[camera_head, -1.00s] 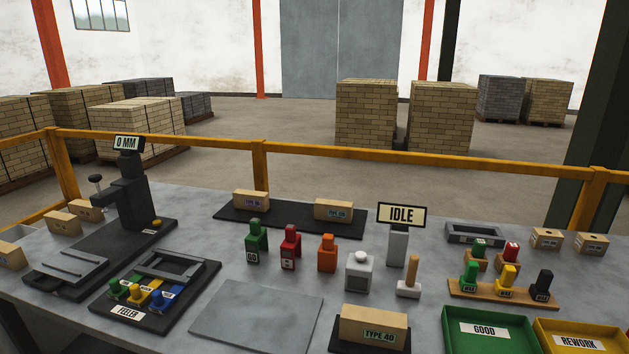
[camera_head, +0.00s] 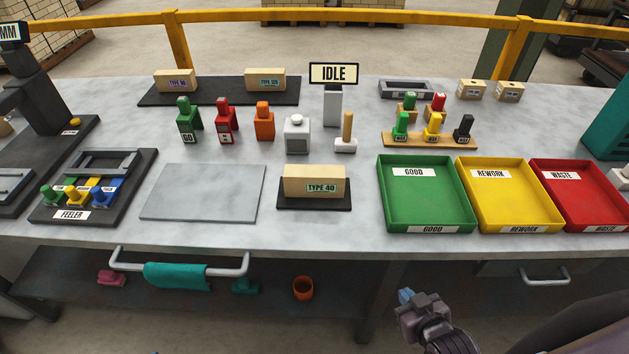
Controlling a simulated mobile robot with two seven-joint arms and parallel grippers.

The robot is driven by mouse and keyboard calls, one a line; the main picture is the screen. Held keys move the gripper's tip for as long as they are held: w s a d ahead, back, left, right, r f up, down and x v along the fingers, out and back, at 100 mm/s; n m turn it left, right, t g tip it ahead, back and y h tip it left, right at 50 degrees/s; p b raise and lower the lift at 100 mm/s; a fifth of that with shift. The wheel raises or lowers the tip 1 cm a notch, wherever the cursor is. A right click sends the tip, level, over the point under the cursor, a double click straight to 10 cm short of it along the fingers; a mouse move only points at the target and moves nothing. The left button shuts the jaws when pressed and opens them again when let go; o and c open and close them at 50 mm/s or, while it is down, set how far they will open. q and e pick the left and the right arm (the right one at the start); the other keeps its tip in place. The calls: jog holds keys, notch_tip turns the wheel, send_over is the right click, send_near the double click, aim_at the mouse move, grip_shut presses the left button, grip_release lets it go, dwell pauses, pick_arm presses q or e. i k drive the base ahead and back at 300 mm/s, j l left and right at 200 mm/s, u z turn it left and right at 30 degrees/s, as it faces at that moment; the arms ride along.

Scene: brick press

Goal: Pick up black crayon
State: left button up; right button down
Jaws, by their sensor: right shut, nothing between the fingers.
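The black crayon (camera_head: 464,128) stands upright at the right end of a small wooden rack (camera_head: 430,141), behind the green and yellow trays. A yellow crayon (camera_head: 433,126) and a green crayon (camera_head: 401,127) stand to its left on the same rack. My right gripper (camera_head: 405,297) is at the bottom of the view, in front of the table and well apart from the black crayon. It is shut and empty. My left gripper is not in view.
Green GOOD (camera_head: 427,205), yellow REWORK (camera_head: 506,206) and red WASTE (camera_head: 578,202) trays line the right front of the table. A white block (camera_head: 297,134) and a wooden-handled stamp (camera_head: 346,136) stand left of the rack. A towel rail (camera_head: 180,265) juts out at the front left.

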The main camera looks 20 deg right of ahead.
aim_at(461, 135)
jog(key=z, duration=1.4)
